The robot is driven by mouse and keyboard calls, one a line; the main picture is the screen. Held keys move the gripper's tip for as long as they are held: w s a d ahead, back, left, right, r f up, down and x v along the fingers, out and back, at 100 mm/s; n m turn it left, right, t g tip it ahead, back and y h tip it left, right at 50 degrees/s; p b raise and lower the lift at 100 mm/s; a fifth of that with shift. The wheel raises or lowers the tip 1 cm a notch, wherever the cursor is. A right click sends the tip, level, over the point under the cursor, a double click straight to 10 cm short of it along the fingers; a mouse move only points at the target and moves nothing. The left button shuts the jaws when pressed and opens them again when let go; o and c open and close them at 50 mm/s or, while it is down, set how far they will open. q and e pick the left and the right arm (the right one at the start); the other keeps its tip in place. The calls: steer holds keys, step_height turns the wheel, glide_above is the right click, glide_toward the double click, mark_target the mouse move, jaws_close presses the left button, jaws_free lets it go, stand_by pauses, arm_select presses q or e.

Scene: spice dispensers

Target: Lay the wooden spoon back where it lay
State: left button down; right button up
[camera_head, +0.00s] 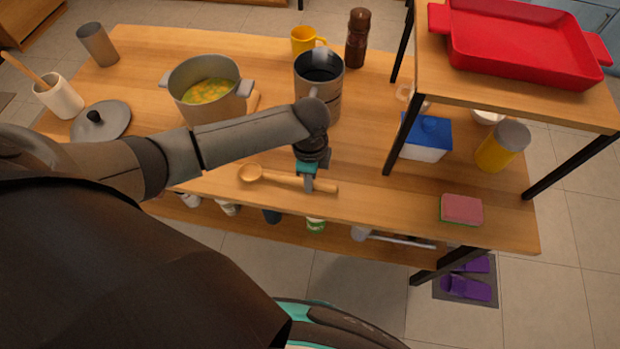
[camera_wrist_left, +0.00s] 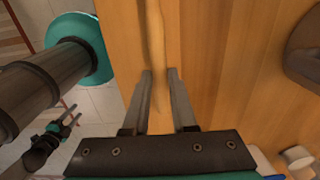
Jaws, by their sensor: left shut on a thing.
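The wooden spoon (camera_head: 274,178) is near the table's front edge in the head view, its bowl to the left and its handle to the right. My left gripper (camera_head: 308,186) is shut on the handle from above. In the left wrist view the handle (camera_wrist_left: 155,45) runs between the two fingers of the left gripper (camera_wrist_left: 159,78). The spoon is level and at or just above the tabletop; I cannot tell if it touches. A dark, teal-banded part at the left wrist view's lower left seems to be my right gripper (camera_wrist_left: 68,122); its jaws are unclear.
A pot of soup (camera_head: 205,92), its lid (camera_head: 101,121) and a grey canister (camera_head: 318,80) stand behind my left arm. A pink sponge (camera_head: 461,210) lies at the right front. A raised shelf with a red tray (camera_head: 520,45) covers the right side. Bare tabletop lies around the spoon.

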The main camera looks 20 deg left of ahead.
arm_select(q)
steer(key=shift+f, duration=0.15)
steer(key=c, duration=0.7)
jaws_free()
step_height(320, 180, up, 12)
steer(key=p, duration=0.3)
